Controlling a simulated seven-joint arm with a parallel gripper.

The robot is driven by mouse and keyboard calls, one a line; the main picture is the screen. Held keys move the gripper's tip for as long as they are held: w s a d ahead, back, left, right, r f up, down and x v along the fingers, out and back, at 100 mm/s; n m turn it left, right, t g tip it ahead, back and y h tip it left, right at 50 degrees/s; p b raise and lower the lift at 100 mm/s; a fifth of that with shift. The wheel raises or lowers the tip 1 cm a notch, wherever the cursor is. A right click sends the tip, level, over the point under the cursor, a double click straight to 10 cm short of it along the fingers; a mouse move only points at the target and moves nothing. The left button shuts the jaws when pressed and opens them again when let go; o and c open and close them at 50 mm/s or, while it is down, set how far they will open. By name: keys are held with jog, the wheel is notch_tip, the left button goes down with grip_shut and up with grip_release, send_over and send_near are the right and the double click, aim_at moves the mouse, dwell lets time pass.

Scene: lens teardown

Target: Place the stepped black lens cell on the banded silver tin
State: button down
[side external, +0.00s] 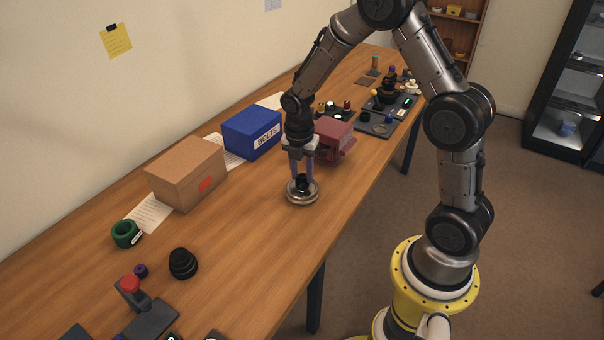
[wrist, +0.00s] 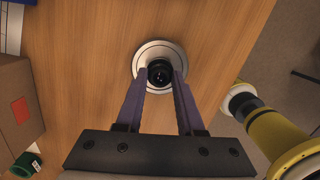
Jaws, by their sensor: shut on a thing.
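My gripper (side external: 302,180) points straight down, shut on a small round black lens cell (side external: 303,184). In the wrist view the lens cell (wrist: 160,73) shows dark glass between the two fingertips (wrist: 160,78). The banded silver tin (side external: 303,197) stands on the table directly below the cell. In the wrist view the tin's pale round rim (wrist: 150,45) surrounds the cell, which sits toward the near side of it. I cannot tell whether the cell touches the tin. The fingers hide part of the tin.
A black stepped round piece (side external: 183,264) stands alone on the table at front left.

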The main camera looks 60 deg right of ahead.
aim_at(300, 184)
jog(key=shift+f, duration=0.3)
jog(key=shift+f, duration=0.15)
jog(key=c, duration=0.5)
grip_release()
notch_tip(300, 184, up, 11)
jog(key=a, duration=0.1)
jog(key=s+a+r+m+t, duration=0.2)
jog(key=s+a+r+m, duration=0.3)
jog(key=s+r+m, duration=0.35)
jog(key=s+a+m+t, duration=0.1)
jog(key=s+m, duration=0.3)
jog(key=s+a+r+m+t+y, duration=0.1)
jog(key=s+a+m, duration=0.1)
jog(key=s+m, duration=0.1)
jog(key=s+a+r+m+t, duration=0.1)
jog(key=s+m, duration=0.3)
jog(key=s, duration=0.1)
jog(key=shift+s+a+r+m, duration=0.1)
jog(key=shift+s+a+m, duration=0.2)
jog(key=shift+a+m, duration=0.1)
